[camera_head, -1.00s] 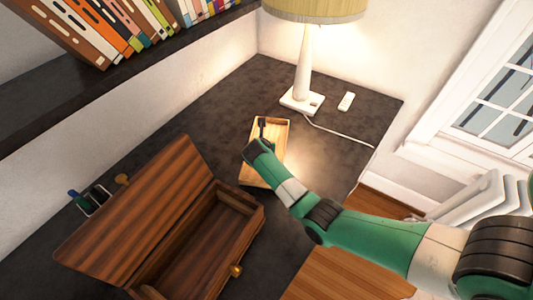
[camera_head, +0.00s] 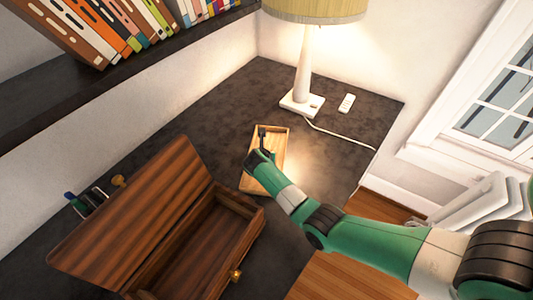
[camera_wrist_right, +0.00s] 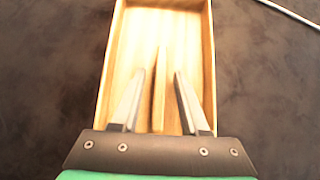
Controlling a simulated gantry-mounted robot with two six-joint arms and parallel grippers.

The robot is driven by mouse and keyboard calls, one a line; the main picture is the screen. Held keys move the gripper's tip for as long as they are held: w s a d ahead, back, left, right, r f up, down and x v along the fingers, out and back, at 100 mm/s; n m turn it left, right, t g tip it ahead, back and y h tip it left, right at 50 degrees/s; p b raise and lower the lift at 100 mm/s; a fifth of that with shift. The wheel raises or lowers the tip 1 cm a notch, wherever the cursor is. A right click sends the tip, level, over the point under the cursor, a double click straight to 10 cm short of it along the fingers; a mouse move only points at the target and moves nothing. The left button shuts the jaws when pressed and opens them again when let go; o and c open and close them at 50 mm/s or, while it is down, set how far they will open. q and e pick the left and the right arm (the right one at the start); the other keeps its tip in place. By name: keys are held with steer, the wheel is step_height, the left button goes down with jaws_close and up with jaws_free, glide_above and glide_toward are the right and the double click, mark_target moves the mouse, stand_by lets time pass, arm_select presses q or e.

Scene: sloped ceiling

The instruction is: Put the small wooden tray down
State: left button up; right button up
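The small wooden tray (camera_head: 283,143) is a shallow, light wooden tray on the dark desk, left of the lamp's glow. It appears to rest flat on the desk top. The right wrist view shows its rim (camera_wrist_right: 205,45) and an upright wooden divider (camera_wrist_right: 159,85) along its middle. My right gripper (camera_wrist_right: 160,74) is over the tray. Its two fingers stand apart on either side of the divider, with visible gaps. In the head view my right gripper (camera_head: 262,140) partly hides the tray's interior. My left gripper is not in view.
An open dark wooden box (camera_head: 235,205) with a raised lid stands at front left. A lamp (camera_head: 302,75) with a trailing white cord stands behind the tray, beside a small white remote (camera_head: 346,103). A bookshelf (camera_head: 60,100) overhangs on the left. Bare desk (camera_head: 200,115) lies left of the tray.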

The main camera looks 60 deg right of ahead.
steer(key=shift+r, duration=0.15)
steer(key=p+v, duration=0.3)
steer(key=v, duration=0.9)
steer(key=shift+p, duration=0.4)
